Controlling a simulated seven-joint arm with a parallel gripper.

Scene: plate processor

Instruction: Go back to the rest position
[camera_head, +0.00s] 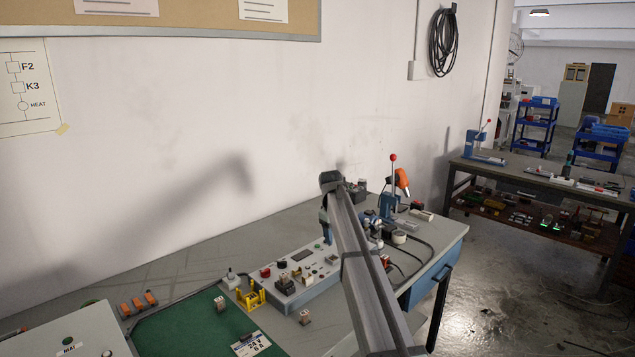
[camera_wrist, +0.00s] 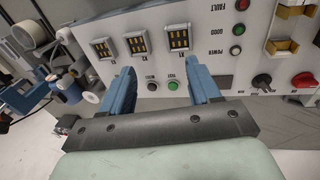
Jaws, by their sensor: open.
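My gripper (camera_wrist: 160,85) shows in the wrist view with two blue fingers spread apart and nothing between them. It points at the front of a light grey control panel (camera_wrist: 205,15). The green TEST button (camera_wrist: 172,86) and the dark button (camera_wrist: 152,87) beside it lie in the gap between the fingers as seen from the wrist. I cannot tell how far the fingertips are from the panel. In the head view my arm reaches over the bench, and my gripper (camera_head: 326,222) is mostly hidden behind it near the panel (camera_head: 300,280).
A workbench (camera_head: 215,257) stands against the wall with a green mat (camera_head: 195,325). A yellow holder (camera_head: 250,294) and a red-knobbed lever press (camera_head: 390,200) stand on it. Three sockets (camera_wrist: 136,44) line the panel. A second bench (camera_head: 535,175) stands at the right.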

